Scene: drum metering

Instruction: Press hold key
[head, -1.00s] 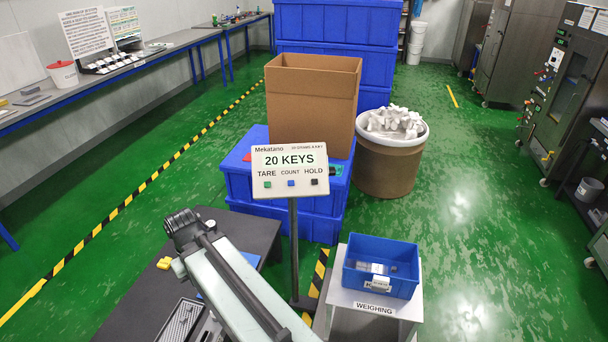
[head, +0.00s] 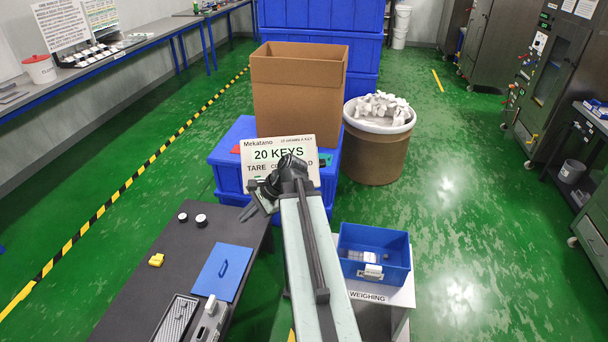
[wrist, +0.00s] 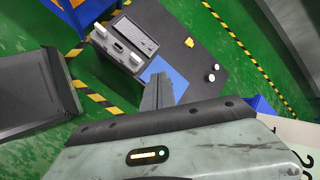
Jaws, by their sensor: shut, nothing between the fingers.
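The display panel (head: 308,142) reads "20 KEYS" and stands on a post in the middle of the head view. Its TARE label shows at the lower left, but COUNT and HOLD are mostly covered by my arm. The hold key itself is hidden behind my wrist and gripper. My gripper (head: 252,208) is in front of the panel's lower part, its dark fingers angled down to the left. In the wrist view the gripper (wrist: 158,80) is shut and empty, seen above the dark table. I cannot tell whether it touches the panel.
A dark table (head: 180,262) holds a blue mat (head: 222,272), a yellow piece (head: 156,260) and two small round items. A blue bin (head: 375,275) sits on the weighing stand (head: 392,298). A cardboard box (head: 298,100) and a drum of white parts (head: 376,150) stand behind.

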